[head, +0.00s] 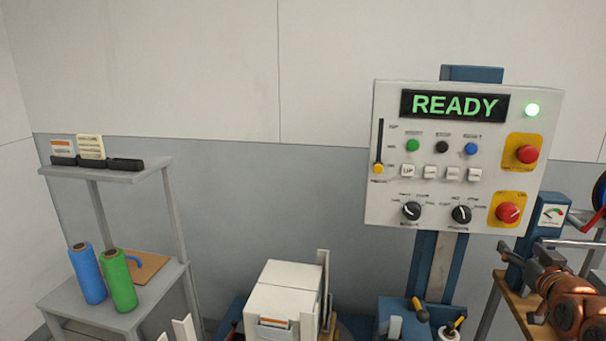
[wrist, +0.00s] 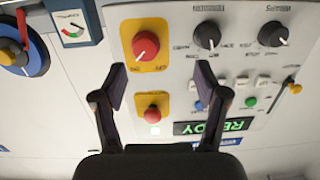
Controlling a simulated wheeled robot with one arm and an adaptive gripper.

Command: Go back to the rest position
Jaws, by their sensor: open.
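My gripper (wrist: 160,80) is open and empty in the wrist view, its two dark fingers spread apart. It faces the right part of the white control panel (wrist: 180,85), which appears upside down there. In the head view the control panel (head: 385,205) stands upright on a blue post. My copper-coloured arm shows at the lower right of the head view.
A grey shelf stand (head: 150,300) with blue (head: 88,275) and green (head: 119,282) rolls is at left. A white box (head: 285,290) stands at bottom centre.

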